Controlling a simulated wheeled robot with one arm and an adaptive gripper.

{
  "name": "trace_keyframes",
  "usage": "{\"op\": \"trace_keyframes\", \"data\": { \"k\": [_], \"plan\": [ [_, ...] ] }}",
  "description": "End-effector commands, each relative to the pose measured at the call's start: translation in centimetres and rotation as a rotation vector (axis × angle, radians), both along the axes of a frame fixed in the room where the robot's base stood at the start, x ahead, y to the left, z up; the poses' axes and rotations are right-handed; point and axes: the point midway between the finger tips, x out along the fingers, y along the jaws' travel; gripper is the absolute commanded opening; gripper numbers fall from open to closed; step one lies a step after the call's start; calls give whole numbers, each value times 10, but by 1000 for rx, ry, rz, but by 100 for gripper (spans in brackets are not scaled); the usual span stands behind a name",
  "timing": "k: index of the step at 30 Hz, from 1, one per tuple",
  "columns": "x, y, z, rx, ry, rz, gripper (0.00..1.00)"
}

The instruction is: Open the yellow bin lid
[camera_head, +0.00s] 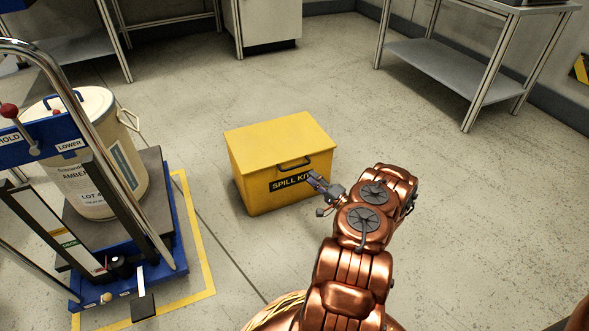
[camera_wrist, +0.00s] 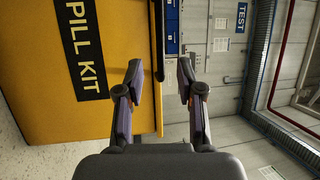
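The yellow bin (camera_head: 250,190), marked SPILL KIT, stands on the floor in the middle of the head view. Its yellow lid (camera_head: 278,136) is closed. A dark handle (camera_head: 294,164) sits on the lid's front edge. My gripper (camera_head: 315,181) is in front of the bin's right front, close to the handle. In the wrist view my gripper (camera_wrist: 160,72) is open and empty. The handle (camera_wrist: 158,40) shows there as a dark bar between the fingers' directions, and the bin's front (camera_wrist: 40,70) fills the left. I cannot tell whether a finger touches the bin.
A drum (camera_head: 97,190) stands on a blue lifter (camera_head: 185,250) at the left, with a bent metal bar (camera_head: 110,130). A metal shelf table (camera_head: 450,70) is at the back right. The floor around and behind the bin is clear.

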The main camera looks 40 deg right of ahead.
Motion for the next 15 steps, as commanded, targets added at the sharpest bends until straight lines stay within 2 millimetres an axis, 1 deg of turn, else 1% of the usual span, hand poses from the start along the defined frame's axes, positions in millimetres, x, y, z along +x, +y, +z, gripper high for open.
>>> {"op": "trace_keyframes", "data": {
  "k": [7, 12, 15],
  "plan": [
    [39, 14, 4, -2, -5, 27, 37],
    [64, 18, 8, -3, -5, 29, 37],
    [75, 18, 10, -2, -4, 28, 37]
  ]
}}
